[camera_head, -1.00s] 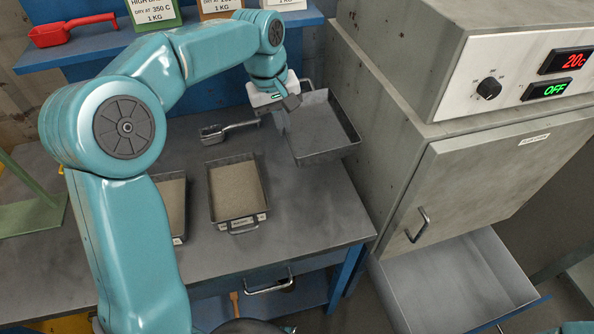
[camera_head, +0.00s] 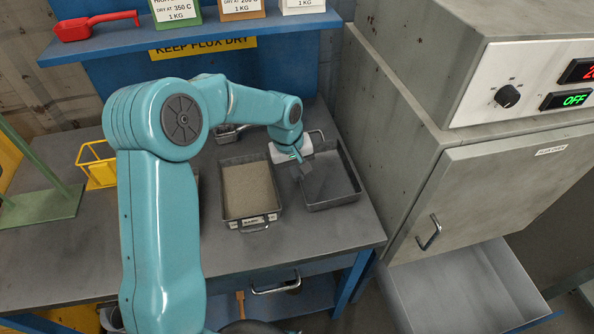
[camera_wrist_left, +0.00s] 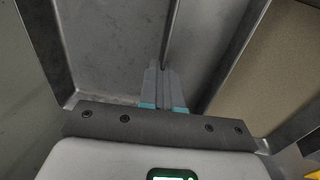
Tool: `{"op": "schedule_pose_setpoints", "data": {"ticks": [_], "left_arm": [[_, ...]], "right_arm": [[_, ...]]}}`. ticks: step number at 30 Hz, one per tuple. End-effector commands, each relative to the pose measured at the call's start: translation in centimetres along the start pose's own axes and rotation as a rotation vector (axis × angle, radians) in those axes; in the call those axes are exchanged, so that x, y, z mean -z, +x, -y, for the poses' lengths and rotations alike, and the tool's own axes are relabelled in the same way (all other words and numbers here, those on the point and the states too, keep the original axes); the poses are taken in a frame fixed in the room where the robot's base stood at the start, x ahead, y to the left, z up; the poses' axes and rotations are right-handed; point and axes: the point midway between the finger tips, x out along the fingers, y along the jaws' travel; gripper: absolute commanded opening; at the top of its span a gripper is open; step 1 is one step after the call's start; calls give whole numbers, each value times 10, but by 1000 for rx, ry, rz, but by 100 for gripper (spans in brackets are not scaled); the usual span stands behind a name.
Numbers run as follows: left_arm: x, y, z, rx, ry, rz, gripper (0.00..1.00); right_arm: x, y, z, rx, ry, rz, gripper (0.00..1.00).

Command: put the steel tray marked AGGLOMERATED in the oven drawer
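A steel tray with tan powder (camera_head: 250,190) sits on the bench; the marking on its front label is too small to read. To its right is an empty grey steel tray (camera_head: 340,190). My left gripper (camera_head: 304,166) is at the empty tray's left wall. In the left wrist view its fingers (camera_wrist_left: 163,85) are close together over the wall, apparently pinching it. The powder tray (camera_wrist_left: 290,65) shows at the right there. Another tray is mostly hidden behind my left arm. The oven drawer (camera_head: 470,285) is pulled out and empty. My right gripper is out of view.
The oven (camera_head: 490,185) stands right of the bench, its door shut and its display reading OFF. A metal scoop (camera_head: 228,135) lies behind the trays. A blue shelf (camera_head: 200,42) with labelled boxes is at the back. The bench front (camera_head: 310,232) is clear.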

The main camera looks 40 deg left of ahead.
Motion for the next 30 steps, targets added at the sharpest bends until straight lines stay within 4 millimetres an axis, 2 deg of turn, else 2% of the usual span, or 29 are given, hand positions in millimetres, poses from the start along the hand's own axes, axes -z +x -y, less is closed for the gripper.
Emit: {"op": "schedule_pose_setpoints", "data": {"ticks": [1,4,12,16,27,30], "left_arm": [[-1,2,1,4,3,4,0],[-2,3,1,5,3,5,32],[-1,1,1,4,3,4,33],[-1,-8,0,3,3,2,33],[0,-88,0,1,3,0,33],[0,-105,0,1,2,1,33]], "right_arm": [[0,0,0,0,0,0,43],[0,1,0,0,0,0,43],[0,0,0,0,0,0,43],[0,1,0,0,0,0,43],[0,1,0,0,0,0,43],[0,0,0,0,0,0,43]]}}
